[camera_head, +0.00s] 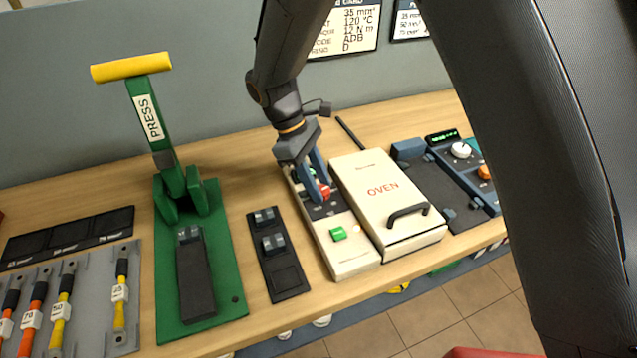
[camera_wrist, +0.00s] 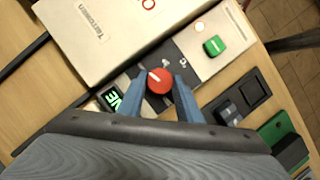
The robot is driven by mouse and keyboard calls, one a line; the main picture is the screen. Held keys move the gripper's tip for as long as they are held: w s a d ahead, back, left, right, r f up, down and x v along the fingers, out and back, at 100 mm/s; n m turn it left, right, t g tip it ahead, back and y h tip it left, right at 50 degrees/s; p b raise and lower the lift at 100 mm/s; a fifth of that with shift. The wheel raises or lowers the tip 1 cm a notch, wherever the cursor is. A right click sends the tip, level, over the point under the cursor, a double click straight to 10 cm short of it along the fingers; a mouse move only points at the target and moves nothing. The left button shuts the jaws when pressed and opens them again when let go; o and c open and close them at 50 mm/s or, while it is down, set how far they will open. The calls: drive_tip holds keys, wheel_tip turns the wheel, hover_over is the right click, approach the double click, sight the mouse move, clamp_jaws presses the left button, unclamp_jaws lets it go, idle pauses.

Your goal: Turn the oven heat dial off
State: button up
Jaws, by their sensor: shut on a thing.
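The oven (camera_head: 384,188) is a cream box with a red OVEN label and a black handle, lid down, on the bench. Its control panel (camera_head: 345,245) runs along its left side. The red heat dial (camera_head: 325,191) sits on the dark part of that panel. In the wrist view the dial (camera_wrist: 160,81) shows a white pointer line toward its upper left. My gripper (camera_wrist: 160,90) has its two blue fingers on either side of the dial, shut on it. In the head view my gripper (camera_head: 318,180) comes down from above and partly hides the dial.
A green button (camera_head: 338,233) is on the panel's near end. A lit green display (camera_wrist: 111,99) is beside the dial. A green press (camera_head: 200,230) and black die holder (camera_head: 277,255) stand left. A blue-grey device (camera_head: 450,175) with knobs stands right.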

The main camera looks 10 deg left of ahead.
drive_tip(key=o, duration=1)
drive_tip(key=shift+o, duration=0.2)
drive_tip(key=b+v, duration=0.2)
drive_tip(key=v, duration=0.5)
drive_tip(key=shift+a+r, duration=0.2)
drive_tip(key=shift+r, duration=0.15)
drive_tip(key=shift+s, duration=0.1)
